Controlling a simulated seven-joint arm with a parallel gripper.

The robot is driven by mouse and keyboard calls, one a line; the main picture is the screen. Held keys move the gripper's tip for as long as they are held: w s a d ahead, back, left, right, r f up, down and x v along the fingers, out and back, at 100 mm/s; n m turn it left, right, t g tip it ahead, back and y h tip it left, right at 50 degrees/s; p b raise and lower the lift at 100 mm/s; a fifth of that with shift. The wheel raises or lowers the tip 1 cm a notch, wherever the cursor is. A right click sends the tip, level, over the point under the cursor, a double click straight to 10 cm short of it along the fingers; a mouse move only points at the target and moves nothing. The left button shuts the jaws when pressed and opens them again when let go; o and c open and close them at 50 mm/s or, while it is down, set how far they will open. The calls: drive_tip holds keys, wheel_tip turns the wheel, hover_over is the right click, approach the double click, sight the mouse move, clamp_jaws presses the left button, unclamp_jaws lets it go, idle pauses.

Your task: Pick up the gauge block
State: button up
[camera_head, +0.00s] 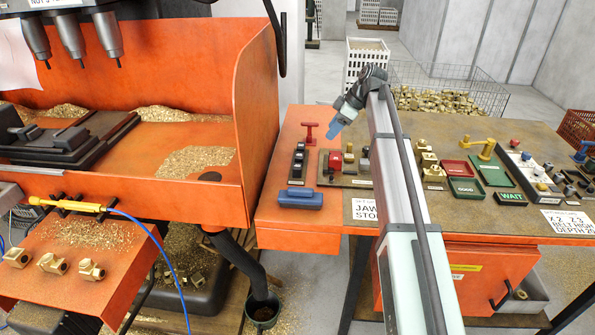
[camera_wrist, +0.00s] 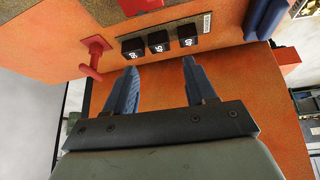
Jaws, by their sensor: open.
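Three black numbered blocks (camera_head: 298,158) stand in a row on the orange bench top, left of a small board. In the wrist view the same black blocks (camera_wrist: 158,42) sit just beyond my fingertips, with white numbers on them. My gripper (camera_head: 338,128) is above the bench, near these blocks. In the wrist view my gripper (camera_wrist: 160,68) has its two blue fingers apart, with nothing between them.
A red T-shaped handle (camera_head: 309,130) stands behind the blocks, and a blue bar-shaped object (camera_head: 300,198) lies in front. A red block (camera_head: 336,158) is on the board to the right. Brass parts (camera_head: 427,160) and trays lie farther right. The bench's left edge is close.

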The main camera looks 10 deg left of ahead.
drive_tip(key=s+a+n+g+h, duration=0.1)
drive_tip(key=s+a, duration=0.2)
drive_tip(key=a, duration=0.2)
hover_over(298, 166)
drive_tip(key=d, duration=0.2)
drive_tip(key=f, duration=0.7)
drive_tip(key=shift+w+d+f, duration=0.15)
drive_tip(key=shift+w+f, duration=0.15)
drive_tip(key=shift+f, duration=0.1)
drive_tip(key=shift+x, duration=2.6)
drive_tip(key=shift+s+d, duration=0.1)
drive_tip(key=shift+s, duration=0.1)
clamp_jaws()
